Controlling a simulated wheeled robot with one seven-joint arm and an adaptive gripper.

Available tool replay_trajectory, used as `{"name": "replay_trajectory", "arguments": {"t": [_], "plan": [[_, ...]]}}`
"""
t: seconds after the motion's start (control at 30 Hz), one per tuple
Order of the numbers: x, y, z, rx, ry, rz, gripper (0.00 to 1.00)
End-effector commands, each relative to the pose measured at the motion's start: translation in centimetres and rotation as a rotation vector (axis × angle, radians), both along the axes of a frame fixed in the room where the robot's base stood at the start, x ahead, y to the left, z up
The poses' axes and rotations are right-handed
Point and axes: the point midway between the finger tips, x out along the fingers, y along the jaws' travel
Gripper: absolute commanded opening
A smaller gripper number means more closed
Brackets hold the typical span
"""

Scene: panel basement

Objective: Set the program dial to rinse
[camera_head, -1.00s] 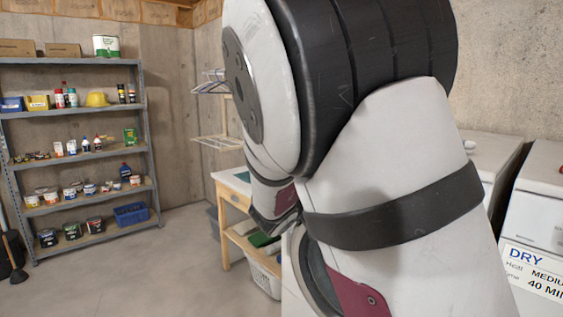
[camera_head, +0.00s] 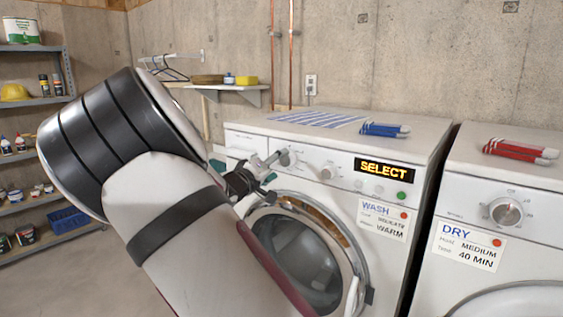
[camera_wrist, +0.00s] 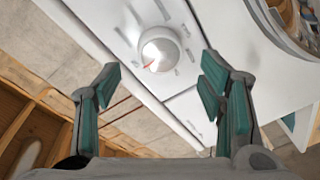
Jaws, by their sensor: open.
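The washing machine (camera_head: 345,215) has two dials on its panel. The left dial (camera_head: 287,158) is partly beside my gripper (camera_head: 272,168); the right dial (camera_head: 327,172) is clear. A lit display (camera_head: 384,170) reads SELECT. A WASH card (camera_head: 383,219) lists settings, the last reading WARM. In the wrist view a round white dial (camera_wrist: 160,50) with a red pointer mark lies ahead, between and beyond my open fingers (camera_wrist: 161,78). Nothing is between the fingers, and they look apart from the dial. The printing around the dial is too small to read.
A dryer (camera_head: 520,215) with its own dial and DRY card stands right of the washer. Blue pegs (camera_head: 384,130) and a striped cloth (camera_head: 318,119) lie on the washer top. The round door (camera_head: 310,255) is below the panel. A wall shelf (camera_head: 235,89) is behind.

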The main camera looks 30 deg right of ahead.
Motion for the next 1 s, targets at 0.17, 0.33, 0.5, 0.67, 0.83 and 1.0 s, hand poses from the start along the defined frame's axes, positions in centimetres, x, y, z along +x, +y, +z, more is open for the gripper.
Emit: {"name": "replay_trajectory", "arguments": {"t": [0.17,0.33,0.5,0.67,0.83,1.0], "plan": [[1.2,-2.3,0.0,0.0,-0.001,-0.002,0.63],[1.8,-3.3,0.0,0.0,0.0,0.0,0.63],[1.9,-3.5,0.0,0.0,-0.001,0.0,0.63],[1.9,-3.5,0.0,0.001,0.0,0.001,0.61],[1.9,-3.5,0.0,0.001,0.0,0.001,0.22],[1.9,-3.5,0.0,0.001,-0.002,0.0,0.15]]}}
